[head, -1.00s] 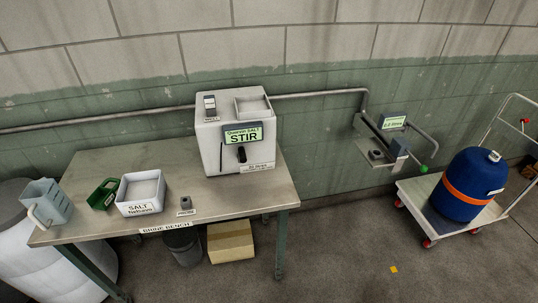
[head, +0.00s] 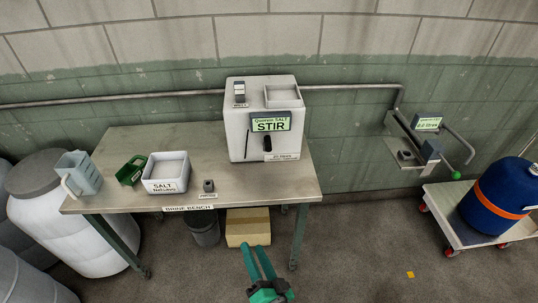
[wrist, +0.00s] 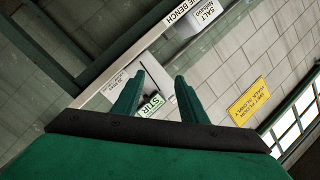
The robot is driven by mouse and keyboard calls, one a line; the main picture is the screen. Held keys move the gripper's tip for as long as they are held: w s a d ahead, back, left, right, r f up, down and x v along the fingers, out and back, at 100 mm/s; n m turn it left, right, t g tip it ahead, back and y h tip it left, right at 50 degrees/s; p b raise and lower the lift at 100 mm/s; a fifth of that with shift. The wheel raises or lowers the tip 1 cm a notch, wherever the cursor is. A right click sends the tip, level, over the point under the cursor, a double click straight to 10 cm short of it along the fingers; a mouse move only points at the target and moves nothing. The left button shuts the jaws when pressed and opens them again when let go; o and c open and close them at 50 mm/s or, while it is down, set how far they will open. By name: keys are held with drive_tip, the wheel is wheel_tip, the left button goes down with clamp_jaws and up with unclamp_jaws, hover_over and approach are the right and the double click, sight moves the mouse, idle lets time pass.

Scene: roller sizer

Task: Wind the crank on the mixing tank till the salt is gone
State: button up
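The white mixing tank (head: 236,115) stands at the back right of the bench, with a green-lit sign (head: 270,122) reading STIR on its front. A dark crank handle (head: 267,145) hangs below the sign. The tank's inside cannot be made out, so I cannot see any salt in it. My gripper (head: 252,250) is green, open and empty, in front of the bench and well short of the tank. In the wrist view, the sign (wrist: 151,106) shows between my spread fingers (wrist: 160,77), and the crank is hard to make out.
The bench (head: 235,194) also holds a white salt box (head: 166,186), a green scoop (head: 131,171) and a grey-blue jug (head: 80,176). A bucket (head: 204,232) and cardboard box (head: 247,229) sit beneath. A trolley (head: 455,229) with a blue drum (head: 497,203) stands right. Floor before the bench is mostly clear.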

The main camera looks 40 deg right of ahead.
drive_tip(key=w+d+r+m+h, duration=0.3)
drive_tip(key=w+d+r+m, duration=0.4)
drive_tip(key=w+d+m, duration=0.45)
drive_tip(key=m+g+h, duration=0.2)
drive_tip(key=m, duration=1.1)
approach(269, 149)
drive_tip(key=w, duration=0.1)
drive_tip(key=shift+x, duration=5.8)
drive_tip(key=shift+s+d, duration=0.15)
drive_tip(key=shift+d, duration=0.05)
clamp_jaws()
